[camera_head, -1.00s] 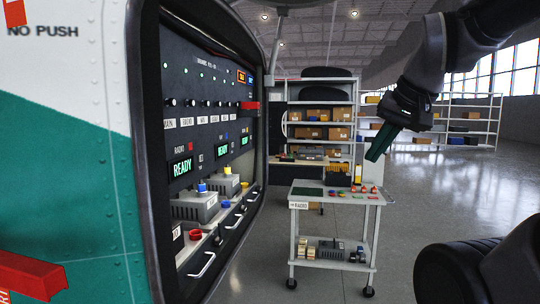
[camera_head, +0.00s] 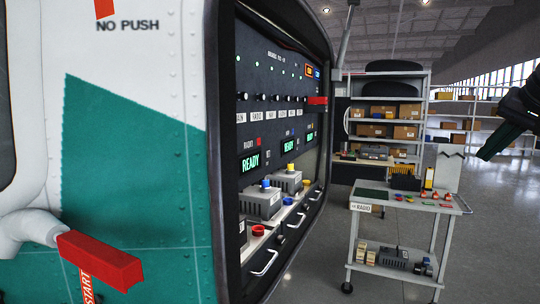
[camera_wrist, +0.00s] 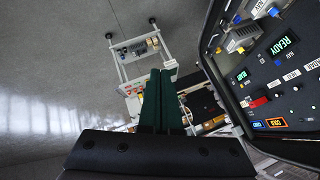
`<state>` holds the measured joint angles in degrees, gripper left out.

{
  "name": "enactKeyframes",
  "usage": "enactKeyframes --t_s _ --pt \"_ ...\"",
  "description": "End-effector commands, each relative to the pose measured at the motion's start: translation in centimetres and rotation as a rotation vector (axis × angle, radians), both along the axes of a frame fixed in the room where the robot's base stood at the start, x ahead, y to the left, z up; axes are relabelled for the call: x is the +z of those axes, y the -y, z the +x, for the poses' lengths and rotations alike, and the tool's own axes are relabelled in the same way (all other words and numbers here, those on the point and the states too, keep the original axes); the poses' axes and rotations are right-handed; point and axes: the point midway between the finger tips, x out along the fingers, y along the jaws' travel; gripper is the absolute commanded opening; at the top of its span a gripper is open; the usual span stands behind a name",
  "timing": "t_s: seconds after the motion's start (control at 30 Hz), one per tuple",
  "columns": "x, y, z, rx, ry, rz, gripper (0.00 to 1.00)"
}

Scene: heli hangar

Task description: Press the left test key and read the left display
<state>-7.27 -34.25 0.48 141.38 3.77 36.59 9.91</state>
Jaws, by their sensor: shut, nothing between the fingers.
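The rack panel (camera_head: 285,100) sits in the open bay of the white and green helicopter body. Its leftmost display (camera_head: 250,161) glows green and reads READY. A small red square (camera_head: 258,141) sits just above it by the RADIO label; I cannot tell if this is the test key. A middle display (camera_head: 291,145) also reads READY, and a further one (camera_head: 310,135) is too small to read. The wrist view shows a READY display (camera_wrist: 284,45) on the tilted panel. My gripper (camera_head: 484,156) is at the right edge, far from the panel; its green fingers (camera_wrist: 161,72) are shut and empty.
A grey cart (camera_head: 408,205) with small parts stands right of the bay. Shelves with boxes (camera_head: 405,130) stand behind. A red START handle (camera_head: 100,260) juts out at the lower left. Grey boxes with coloured knobs (camera_head: 262,203) stand under the displays. Floor is open at right.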

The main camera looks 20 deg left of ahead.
Motion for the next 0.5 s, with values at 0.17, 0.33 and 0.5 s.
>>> enactKeyframes --t_s 0.17,0.33,0.5 --pt "-1.1 -9.1 8.1 0.047 0.124 0.107 0.0" --pt "-2.9 -20.0 12.3 0.097 0.24 0.264 0.0" --pt "-5.0 -29.7 12.5 0.157 0.315 0.422 0.0"
